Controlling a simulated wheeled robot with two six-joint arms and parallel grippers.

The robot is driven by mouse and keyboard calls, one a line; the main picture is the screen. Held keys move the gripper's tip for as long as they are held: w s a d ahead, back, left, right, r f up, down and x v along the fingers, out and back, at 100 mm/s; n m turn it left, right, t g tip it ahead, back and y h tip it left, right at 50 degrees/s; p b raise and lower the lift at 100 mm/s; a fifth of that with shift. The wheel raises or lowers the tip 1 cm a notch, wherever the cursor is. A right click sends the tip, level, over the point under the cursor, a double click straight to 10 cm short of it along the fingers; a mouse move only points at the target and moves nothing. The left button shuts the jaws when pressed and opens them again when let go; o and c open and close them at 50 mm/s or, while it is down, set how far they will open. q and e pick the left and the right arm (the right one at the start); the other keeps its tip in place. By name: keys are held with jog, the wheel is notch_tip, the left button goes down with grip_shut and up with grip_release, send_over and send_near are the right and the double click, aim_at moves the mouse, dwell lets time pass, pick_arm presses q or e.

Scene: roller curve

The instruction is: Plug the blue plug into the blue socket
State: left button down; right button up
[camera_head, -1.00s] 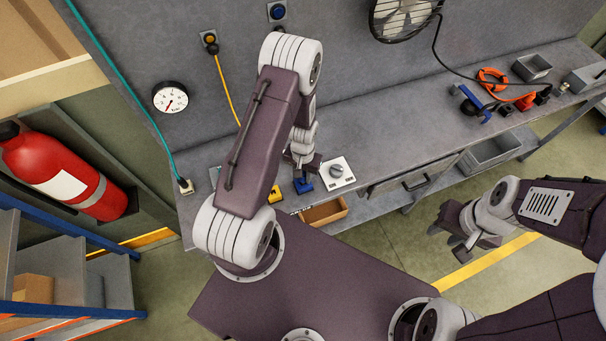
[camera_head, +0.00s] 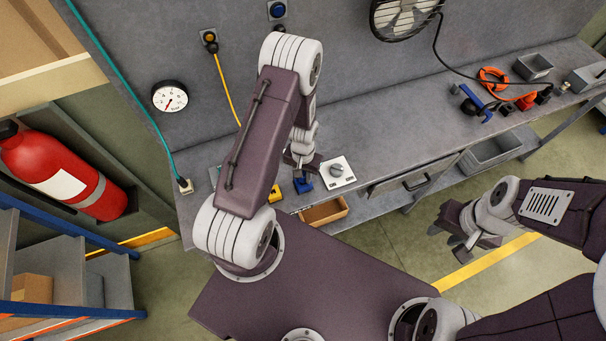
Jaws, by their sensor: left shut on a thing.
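A small blue block, which looks like the blue plug (camera_head: 303,186), is at the bench's front edge beside a white plate. My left gripper (camera_head: 302,168) points down right at it and is shut on it; the fingertips are small and partly hidden by my arm. A round blue fitting, which looks like the blue socket (camera_head: 278,10), is on the grey back wall at the top, well apart from the plug. My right gripper (camera_head: 448,243) is open and empty over the floor at the right.
A yellow block (camera_head: 275,194) sits left of the plug. The white plate with a knob (camera_head: 336,171) is right of it. A yellow cord (camera_head: 227,90) hangs from a wall fitting (camera_head: 209,41). A fan (camera_head: 404,16) is at the top. The bench middle is clear.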

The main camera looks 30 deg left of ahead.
pick_arm(q)
jog(key=shift+f+b, duration=0.45)
jog(key=shift+f, duration=0.15)
jog(key=c, duration=1)
grip_release()
jog(key=shift+r, duration=0.1)
jog(key=shift+w+r, duration=0.1)
jog(key=shift+r, duration=0.3)
notch_tip(320, 180, up, 7)
jog(key=shift+r+b, duration=0.1)
jog(key=shift+b, duration=0.85)
jog(key=shift+r, duration=0.45)
